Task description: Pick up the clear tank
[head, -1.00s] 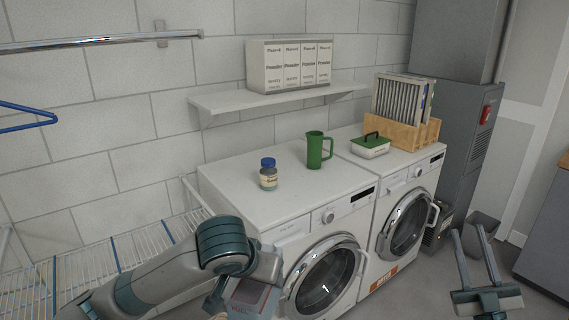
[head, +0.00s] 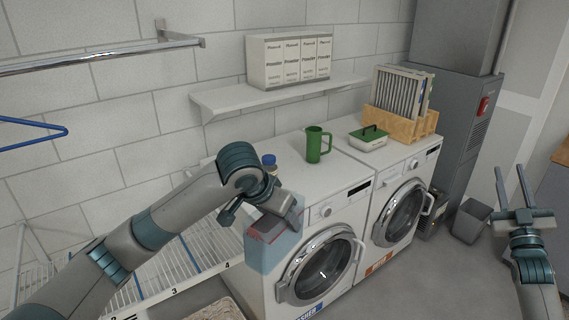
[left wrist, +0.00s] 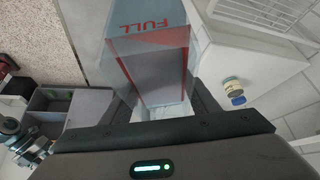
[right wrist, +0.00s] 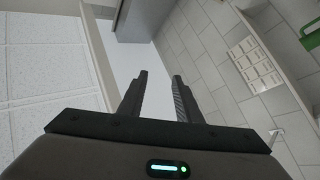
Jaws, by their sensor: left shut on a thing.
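The clear tank (head: 266,246) is a see-through bluish box with red lines, held in front of the left washer's front left corner. My left gripper (head: 248,202) is shut on it. In the left wrist view the tank (left wrist: 152,60) fills the space between the fingers, and the word FULL shows in red on it. My right gripper (head: 514,190) is raised at the right of the head view, fingers apart and empty. In the right wrist view its fingers (right wrist: 160,100) have nothing between them.
Two white front-loading machines (head: 330,212) stand side by side. On them are a blue-capped bottle (head: 269,162), a green jug (head: 316,145), a green-lidded box (head: 367,140) and a wooden crate (head: 405,122). A wire rack (head: 190,258) is at left. A grey bin (head: 470,222) stands on the floor at right.

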